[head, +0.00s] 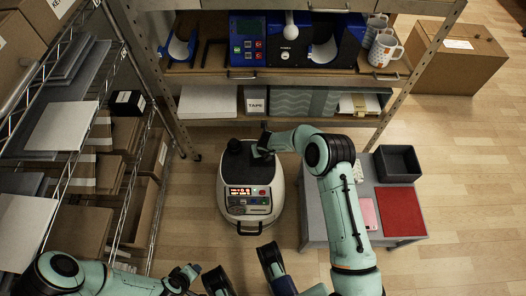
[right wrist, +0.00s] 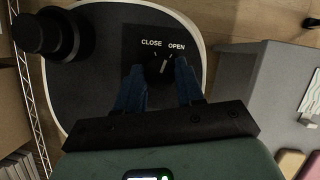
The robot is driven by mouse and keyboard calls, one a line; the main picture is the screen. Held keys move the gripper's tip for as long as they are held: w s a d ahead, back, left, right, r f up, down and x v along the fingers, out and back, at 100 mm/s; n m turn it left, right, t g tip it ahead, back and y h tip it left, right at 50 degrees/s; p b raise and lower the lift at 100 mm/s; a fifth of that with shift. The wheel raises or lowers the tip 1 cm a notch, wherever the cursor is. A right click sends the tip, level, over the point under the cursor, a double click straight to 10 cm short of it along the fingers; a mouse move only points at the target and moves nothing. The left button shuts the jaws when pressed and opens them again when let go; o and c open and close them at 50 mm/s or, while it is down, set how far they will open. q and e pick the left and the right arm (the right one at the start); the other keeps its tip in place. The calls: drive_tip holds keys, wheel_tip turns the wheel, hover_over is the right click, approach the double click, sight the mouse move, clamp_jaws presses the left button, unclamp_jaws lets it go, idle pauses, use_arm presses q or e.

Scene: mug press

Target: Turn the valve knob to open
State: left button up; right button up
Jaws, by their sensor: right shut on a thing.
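The valve knob (right wrist: 158,68) is a small dark knob on the black top of a white-rimmed machine (head: 246,212), below the printed words CLOSE and OPEN. A short white mark on it points up and slightly right, roughly between the two words. My right gripper (right wrist: 160,88) has its two blue fingers on either side of the knob and is shut on it. In the head view, my right gripper (head: 262,150) is over the machine's far end and hides the knob. My left gripper (head: 245,272) is at the bottom edge, with its dark fingers apart and nothing between them.
A black cylinder (head: 234,146) stands on the machine left of the knob. A grey table (head: 313,206) with a dark bin (head: 397,163) and red mat (head: 399,211) is to the right. A shelf with mugs (head: 384,48) is behind, and a wire rack is at left.

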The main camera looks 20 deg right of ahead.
use_arm(q)
drive_tip(key=shift+w+a+f, duration=0.15)
drive_tip(key=shift+w, duration=0.1)
use_arm(e)
drive_tip(key=shift+m+h, duration=0.4)
drive_tip(key=shift+m, duration=0.6)
drive_tip(key=o, duration=1)
drive_tip(key=shift+o, duration=0.2)
drive_tip(key=shift+s+a+r, duration=0.1)
drive_tip(key=shift+r, duration=0.35)
use_arm(q)
drive_tip(key=s+d+r+g+p, duration=0.1)
drive_tip(key=s+d+r+p, duration=0.2)
drive_tip(key=s, duration=0.3)
drive_tip(key=shift+r+g+h+p, duration=0.35)
drive_tip(key=shift+r+g+h, duration=0.05)
drive_tip(key=shift+r, duration=0.25)
use_arm(e)
drive_tip(key=v, duration=1.2)
drive_tip(key=shift+r, duration=0.25)
